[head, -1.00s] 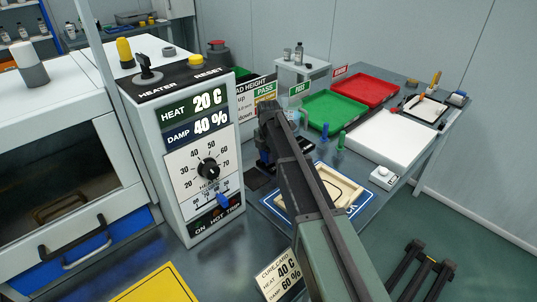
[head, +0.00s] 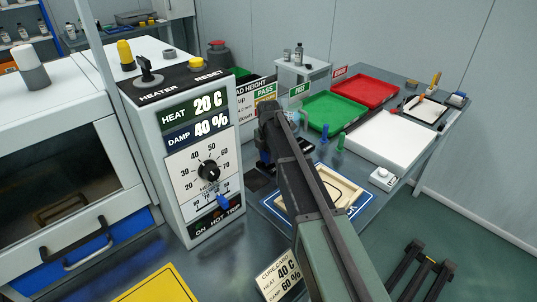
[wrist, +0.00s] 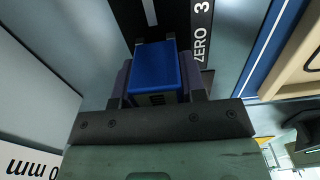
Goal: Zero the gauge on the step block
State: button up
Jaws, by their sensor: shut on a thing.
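A blue box-shaped body (wrist: 155,70), which looks like the gauge, sits between the two dark fingers of my gripper (wrist: 155,82) in the wrist view. My gripper is shut on it. Just beyond it is a dark strip marked "ZERO" and "3" (wrist: 202,30), which looks like part of the step block. I cannot tell whether the gauge touches the block, and its reading is hidden. In the head view my arm covers most of this spot, and only a little blue (head: 263,162) shows beside it.
A wooden frame on a blue-edged mat (head: 357,207) lies right of my arm. Green (head: 331,112) and red (head: 366,91) trays and a white board (head: 390,137) are farther back. The heater cabinet (head: 205,170) stands close on the left. A cure card (head: 281,277) stands in front.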

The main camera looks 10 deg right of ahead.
jog(key=shift+r+p, duration=3.4)
jog(key=shift+r, duration=0.35)
jog(key=shift+f, duration=0.1)
